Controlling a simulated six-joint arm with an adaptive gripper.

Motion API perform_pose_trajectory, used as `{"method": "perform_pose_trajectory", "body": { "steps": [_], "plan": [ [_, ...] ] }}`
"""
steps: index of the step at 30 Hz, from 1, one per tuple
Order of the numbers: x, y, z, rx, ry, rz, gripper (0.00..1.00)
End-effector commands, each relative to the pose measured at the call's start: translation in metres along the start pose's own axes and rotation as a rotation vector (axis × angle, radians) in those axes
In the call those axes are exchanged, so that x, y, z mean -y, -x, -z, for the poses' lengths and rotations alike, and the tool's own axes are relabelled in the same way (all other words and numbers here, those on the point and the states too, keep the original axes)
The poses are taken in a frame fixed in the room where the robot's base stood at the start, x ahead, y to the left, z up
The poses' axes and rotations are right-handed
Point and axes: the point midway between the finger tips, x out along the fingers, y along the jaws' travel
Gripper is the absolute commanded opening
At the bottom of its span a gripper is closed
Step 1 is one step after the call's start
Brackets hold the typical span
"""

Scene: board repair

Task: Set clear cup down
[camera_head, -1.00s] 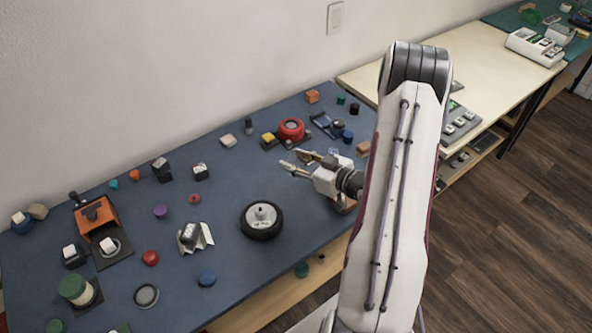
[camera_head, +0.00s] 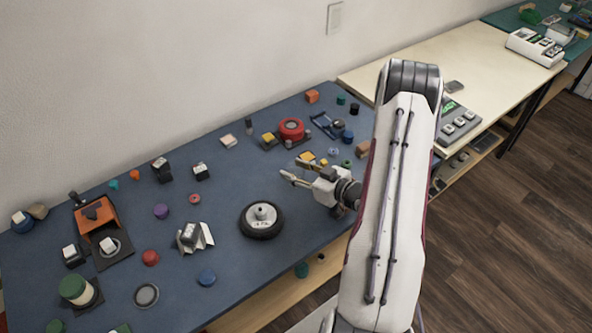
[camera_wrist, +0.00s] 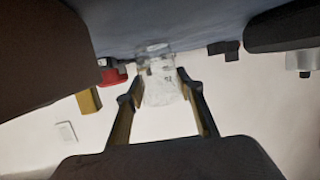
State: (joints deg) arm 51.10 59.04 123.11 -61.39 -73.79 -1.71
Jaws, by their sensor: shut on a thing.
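The clear cup (camera_wrist: 160,86) shows in the wrist view between the two fingers of my gripper (camera_wrist: 163,84), which is shut on it. In that view the blue table surface (camera_wrist: 190,22) is at the top, and the cup's far end overlaps it. I cannot tell whether the cup touches the table. In the head view my gripper (camera_head: 293,172) is low over the right part of the table, up and right of the black wheel (camera_head: 245,222). The cup is too faint to make out there.
A red round device (camera_head: 291,129) and a yellow block (camera_head: 268,138) stand behind my gripper. A brown block (camera_head: 362,149) and a small green piece (camera_head: 346,163) lie to its right. Bare blue table (camera_head: 240,178) lies to its left.

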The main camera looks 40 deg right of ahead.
Motion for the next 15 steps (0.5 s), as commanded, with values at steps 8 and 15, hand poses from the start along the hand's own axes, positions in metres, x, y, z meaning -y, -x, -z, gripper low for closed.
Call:
{"method": "perform_pose_trajectory", "body": {
  "steps": [8,15],
  "plan": [
    [0.0,-0.001,-0.0033,0.0,0.0,0.0,0.21],
    [-0.0001,-0.0009,-0.003,0.0,0.0,0.0,0.54]
  ]
}}
